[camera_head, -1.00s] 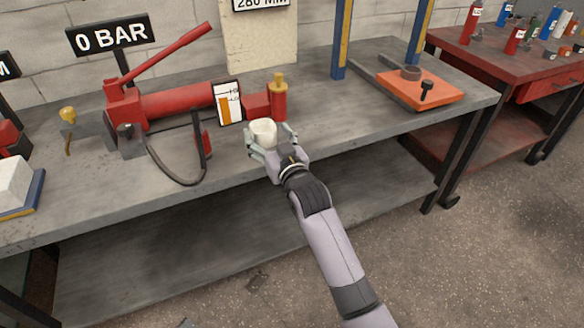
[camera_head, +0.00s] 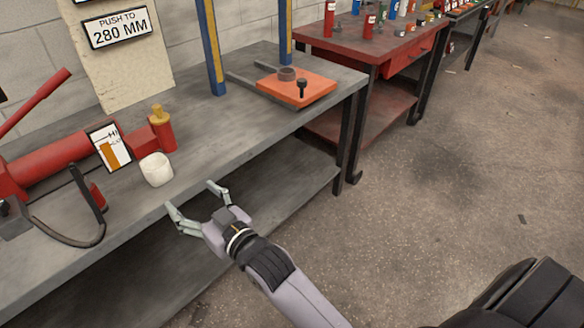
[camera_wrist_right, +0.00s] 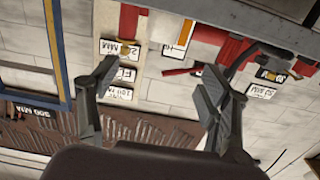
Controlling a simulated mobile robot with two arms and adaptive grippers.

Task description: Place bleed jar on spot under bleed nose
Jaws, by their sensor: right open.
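The bleed jar (camera_head: 156,169), a small white cup, stands upright on the grey bench (camera_head: 215,142) near its front edge. It is in front of a red fitting with a brass cap (camera_head: 161,128), at the end of the red pump (camera_head: 50,158). I cannot make out a marked spot or which part is the bleed nose. My right gripper (camera_head: 191,198) is open and empty, apart from the jar, in front of the bench edge. Its spread fingers also show in the right wrist view (camera_wrist_right: 158,72), where I cannot make out the jar. My left gripper is not in view.
A white gauge card (camera_head: 109,147) stands beside the jar, and a black hose (camera_head: 75,235) curves at the left. Blue and yellow posts (camera_head: 212,48) and an orange plate (camera_head: 297,87) are farther right. The bench between jar and posts is clear.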

